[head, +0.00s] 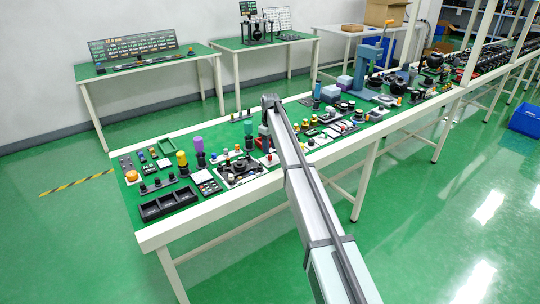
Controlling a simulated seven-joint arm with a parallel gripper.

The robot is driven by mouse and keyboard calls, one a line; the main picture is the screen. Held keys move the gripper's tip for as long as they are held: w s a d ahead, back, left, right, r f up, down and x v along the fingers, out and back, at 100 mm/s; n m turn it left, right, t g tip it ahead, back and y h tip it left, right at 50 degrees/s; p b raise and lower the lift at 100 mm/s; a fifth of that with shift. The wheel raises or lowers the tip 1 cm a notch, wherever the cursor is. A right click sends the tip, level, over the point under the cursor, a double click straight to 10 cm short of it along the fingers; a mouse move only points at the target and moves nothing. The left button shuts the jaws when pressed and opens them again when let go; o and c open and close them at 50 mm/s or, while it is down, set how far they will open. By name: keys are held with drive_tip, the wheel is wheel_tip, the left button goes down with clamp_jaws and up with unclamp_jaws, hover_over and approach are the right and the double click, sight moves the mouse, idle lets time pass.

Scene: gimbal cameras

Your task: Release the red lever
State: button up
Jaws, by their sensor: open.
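My arm reaches from the lower right to the green-topped workbench (222,213), with its wrist over the bench's middle. My gripper (264,142) appears to hang below the wrist, low among the small parts, and is open. Its fingers are too small and partly hidden to make out clearly. I cannot pick out the red lever with certainty. Small red parts show close to the gripper, but their shape is unclear, and my arm hides part of the bench there. I cannot tell whether the gripper touches anything.
A black compartment tray (168,204) lies at the bench's near left corner. A yellow cylinder (182,159) and a purple cylinder (199,144) stand left of the gripper. A blue press-like machine (366,68) stands farther right. Many small parts crowd the bench, leaving little free room.

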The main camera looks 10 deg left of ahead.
sight(270, 155)
drive_tip(key=shift+f, duration=2.3)
clamp_jaws()
